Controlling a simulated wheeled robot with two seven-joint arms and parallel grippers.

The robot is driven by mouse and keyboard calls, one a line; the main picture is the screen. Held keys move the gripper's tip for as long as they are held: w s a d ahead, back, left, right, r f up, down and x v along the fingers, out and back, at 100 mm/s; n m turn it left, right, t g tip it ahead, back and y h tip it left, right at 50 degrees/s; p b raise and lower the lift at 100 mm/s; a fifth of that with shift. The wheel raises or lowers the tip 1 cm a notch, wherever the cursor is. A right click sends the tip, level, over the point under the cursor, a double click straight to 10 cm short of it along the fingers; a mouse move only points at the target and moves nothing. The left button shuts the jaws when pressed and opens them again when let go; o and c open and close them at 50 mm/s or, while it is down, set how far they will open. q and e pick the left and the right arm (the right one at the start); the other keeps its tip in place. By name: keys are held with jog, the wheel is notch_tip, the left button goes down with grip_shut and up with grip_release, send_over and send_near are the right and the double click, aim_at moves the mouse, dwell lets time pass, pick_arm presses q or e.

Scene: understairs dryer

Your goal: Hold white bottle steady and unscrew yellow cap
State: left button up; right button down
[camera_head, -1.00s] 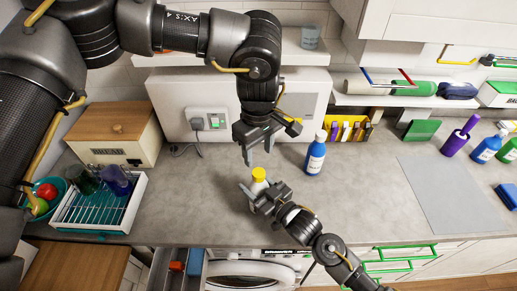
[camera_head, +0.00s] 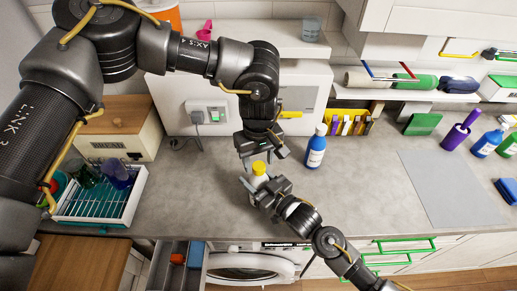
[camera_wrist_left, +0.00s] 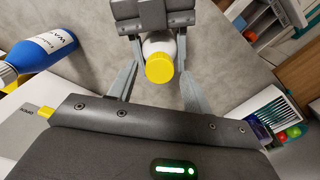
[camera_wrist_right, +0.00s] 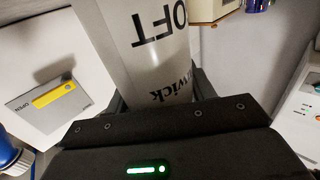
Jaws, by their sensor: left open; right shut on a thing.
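The white bottle (camera_head: 257,183) stands upright on the grey counter with its yellow cap (camera_head: 259,168) on top. My right gripper (camera_head: 262,192) is shut around the bottle's body; in the right wrist view the white bottle (camera_wrist_right: 155,50) with dark lettering fills the space between the fingers. My left gripper (camera_head: 257,163) is open just above the cap, pointing down. In the left wrist view the yellow cap (camera_wrist_left: 159,68) lies between the two spread fingers of the left gripper (camera_wrist_left: 155,85), with a gap on both sides.
A blue bottle (camera_head: 315,148) stands close by on the right. A dish rack (camera_head: 98,205) is at the left, and an open drawer (camera_head: 178,265) and a washing machine (camera_head: 250,268) are below the counter.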

pick_arm(q)
jog(key=shift+f, duration=0.85)
jog(key=shift+c, duration=0.3)
jog(key=c, duration=1)
